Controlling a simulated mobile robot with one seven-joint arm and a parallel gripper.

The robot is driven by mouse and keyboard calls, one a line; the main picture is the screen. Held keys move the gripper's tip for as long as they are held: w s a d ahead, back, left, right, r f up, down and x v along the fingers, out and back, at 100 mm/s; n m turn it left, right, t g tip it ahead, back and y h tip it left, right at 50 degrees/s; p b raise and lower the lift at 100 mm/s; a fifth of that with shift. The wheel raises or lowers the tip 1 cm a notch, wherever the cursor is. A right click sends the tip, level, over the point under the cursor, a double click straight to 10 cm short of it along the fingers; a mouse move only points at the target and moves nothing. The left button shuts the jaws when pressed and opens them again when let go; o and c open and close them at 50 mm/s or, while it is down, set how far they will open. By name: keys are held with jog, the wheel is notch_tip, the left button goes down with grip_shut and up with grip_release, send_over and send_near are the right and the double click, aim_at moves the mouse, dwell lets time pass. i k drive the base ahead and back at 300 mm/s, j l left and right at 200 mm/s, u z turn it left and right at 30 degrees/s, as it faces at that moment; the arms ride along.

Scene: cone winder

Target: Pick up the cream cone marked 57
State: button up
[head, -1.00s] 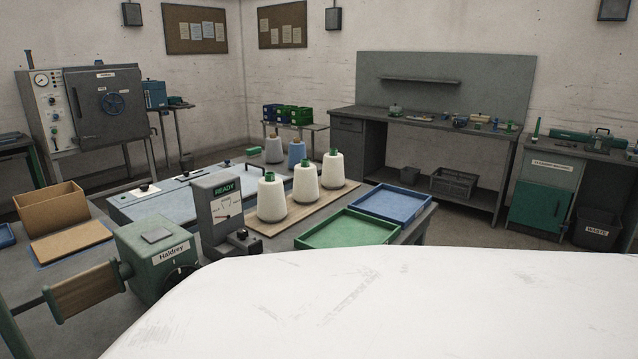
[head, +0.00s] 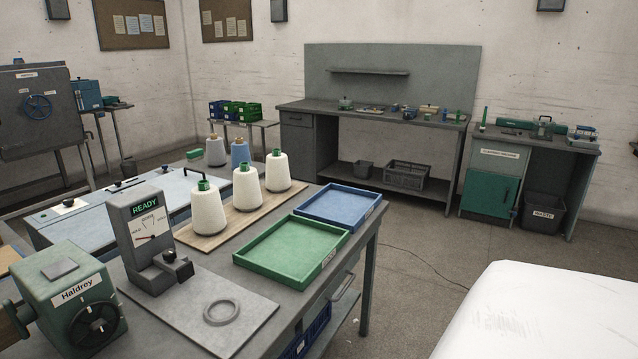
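Three cream cones with green tops stand upright on a wooden board on the grey table: a near one (head: 208,211), a middle one (head: 246,188) and a far one (head: 278,172). No number can be read on any of them, so I cannot tell which is marked 57. A grey cone (head: 215,152) and a blue cone (head: 240,155) stand behind them. My gripper is not in view.
A green tray (head: 291,250) and a blue tray (head: 339,205) lie right of the cones. A gauge reading READY (head: 148,235) and a green Haldrey machine (head: 69,296) stand in front. Open floor (head: 420,262) lies right of the table.

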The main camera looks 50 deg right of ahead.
aim_at(247, 194)
jog(key=z, duration=1.1)
jog(key=u, duration=0.35)
jog(key=i+l+u, duration=0.15)
jog(key=l+u, duration=0.6)
jog(key=l, duration=0.15)
jog(key=l+u, duration=0.25)
jog(key=l, duration=2.85)
jog(key=i, duration=1.1)
jog(key=u, duration=0.05)
